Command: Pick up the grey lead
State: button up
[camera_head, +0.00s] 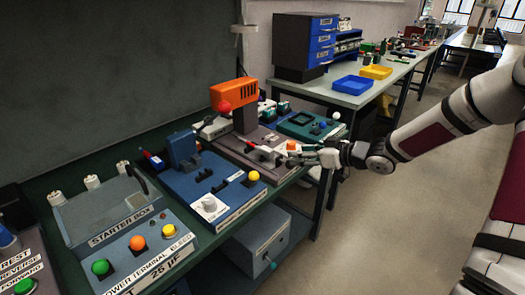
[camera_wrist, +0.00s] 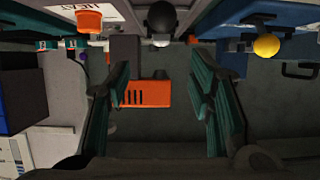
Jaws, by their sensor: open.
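My gripper (camera_head: 288,156) reaches in from the right, over the front of the grey device with the orange head. In the wrist view my gripper (camera_wrist: 160,68) has its two dark green fingers wide apart, with nothing held between them. I cannot pick out the grey lead for certain in either view. A small pale piece with a red end (camera_head: 262,151) lies just left of the fingertips in the head view. A dark round knob (camera_wrist: 162,18) shows at the top of the wrist view, beyond the fingertips.
The orange head (camera_head: 228,95) rises behind my gripper and also shows between the fingers in the wrist view (camera_wrist: 146,94). A blue device (camera_head: 183,172) with a yellow knob (camera_head: 254,176) stands to the left. A starter box (camera_head: 110,215) is further left. The aisle floor (camera_head: 365,240) is clear.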

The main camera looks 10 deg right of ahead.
jog(key=b, duration=0.1)
send_near(272, 152)
jog(key=x, duration=0.3)
jog(key=shift+w+f, duration=0.15)
jog(key=shift+w, duration=0.05)
jog(key=shift+b+x, duration=0.75)
jog(key=shift+x, duration=1.95)
jog(key=shift+s+a, duration=0.1)
grip_shut()
